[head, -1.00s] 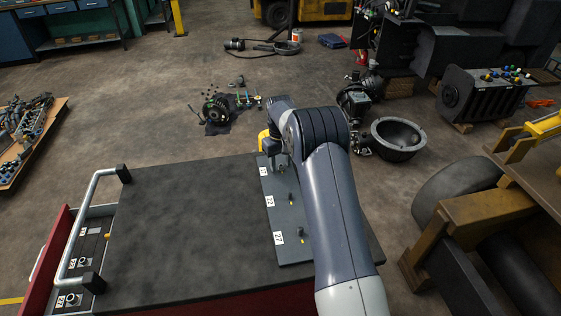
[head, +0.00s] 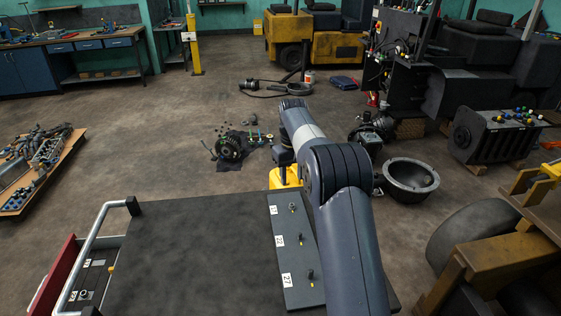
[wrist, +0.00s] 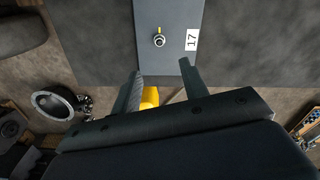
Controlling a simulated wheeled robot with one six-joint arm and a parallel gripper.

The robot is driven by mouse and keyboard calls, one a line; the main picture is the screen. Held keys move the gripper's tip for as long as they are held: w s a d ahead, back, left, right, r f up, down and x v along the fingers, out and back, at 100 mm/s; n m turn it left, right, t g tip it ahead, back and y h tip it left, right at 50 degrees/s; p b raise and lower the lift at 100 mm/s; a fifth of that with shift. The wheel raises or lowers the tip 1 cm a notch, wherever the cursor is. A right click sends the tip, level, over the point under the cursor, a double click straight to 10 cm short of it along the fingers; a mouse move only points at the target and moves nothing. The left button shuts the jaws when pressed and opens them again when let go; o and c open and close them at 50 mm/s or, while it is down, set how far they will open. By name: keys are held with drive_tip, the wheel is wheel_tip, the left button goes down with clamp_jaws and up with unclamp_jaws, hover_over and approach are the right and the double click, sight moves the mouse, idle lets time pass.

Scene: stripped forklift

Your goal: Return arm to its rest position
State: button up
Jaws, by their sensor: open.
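My gripper (wrist: 160,80) is open and empty in the wrist view, its two dark fingers spread apart. Beyond the fingertips, the grey strip (wrist: 168,12) carries a small round fitting (wrist: 159,41) beside the tag 17 (wrist: 192,40); the fitting is clear of the fingers. In the head view my arm (head: 343,200) is raised and bent over the right side of the dark cart top (head: 180,255). The head view does not show the fingers clearly.
The grey strip (head: 291,262) also holds fittings by tags 22 and 27. A yellow object (head: 284,177) stands just beyond the cart. Loose machine parts (head: 230,146) and a bell-shaped housing (head: 411,178) lie on the floor. A forklift frame (head: 500,245) is close on the right.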

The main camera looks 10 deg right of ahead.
sight(291, 203)
idle(0.3)
wheel_tip(291, 203, down, 11)
drive_tip(key=shift+r+p, duration=0.1)
drive_tip(key=shift+p, duration=0.8)
drive_tip(key=shift+n, duration=0.4)
drive_tip(key=m, duration=0.4)
drive_tip(key=shift+d+m, duration=0.1)
drive_tip(key=shift+m, duration=0.2)
drive_tip(key=shift+d+m, duration=0.1)
drive_tip(key=shift+m, duration=1.9)
